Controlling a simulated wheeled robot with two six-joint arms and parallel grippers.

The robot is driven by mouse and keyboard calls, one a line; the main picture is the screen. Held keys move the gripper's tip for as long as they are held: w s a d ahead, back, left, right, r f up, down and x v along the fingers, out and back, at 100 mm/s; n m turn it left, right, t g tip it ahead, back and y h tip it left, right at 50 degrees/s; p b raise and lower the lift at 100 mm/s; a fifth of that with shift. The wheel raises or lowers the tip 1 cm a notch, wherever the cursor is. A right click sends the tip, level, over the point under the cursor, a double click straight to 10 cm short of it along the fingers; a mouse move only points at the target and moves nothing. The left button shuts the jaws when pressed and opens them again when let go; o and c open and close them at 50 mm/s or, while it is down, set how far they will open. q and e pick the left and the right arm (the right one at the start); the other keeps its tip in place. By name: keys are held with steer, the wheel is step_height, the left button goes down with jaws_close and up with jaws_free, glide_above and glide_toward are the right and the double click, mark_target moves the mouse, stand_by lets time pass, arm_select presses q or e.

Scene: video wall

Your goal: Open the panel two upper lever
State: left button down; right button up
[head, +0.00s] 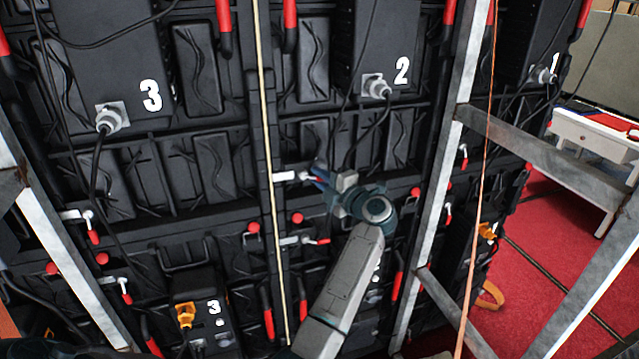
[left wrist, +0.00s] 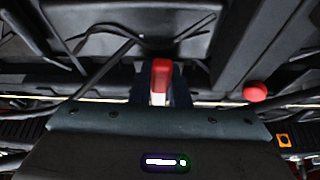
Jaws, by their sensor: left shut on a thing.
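The panel two upper lever (head: 283,176) has a white metal base and a red handle, and sits on the black wall left of centre, below the box marked 2 (head: 392,30). My left gripper (head: 322,179) reaches it from the right and is shut on its red handle, which is mostly hidden in the head view. In the left wrist view the red handle (left wrist: 161,78) stands between the fingers, with its whitish part nearer the gripper body. A second lever (head: 300,241) with a red handle sits below it. My right gripper is not in view.
Grey metal frame posts (head: 452,170) stand in front of the wall, to the right of my arm. A pale thin strip (head: 267,130) runs down left of the lever. Black cables (head: 366,137) hang nearby. A white table (head: 595,135) stands on red carpet at right.

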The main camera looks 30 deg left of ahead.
arm_select(q)
steer(key=shift+r+n, duration=0.1)
steer(key=shift+n, duration=0.4)
steer(key=c, duration=1.4)
jaws_free()
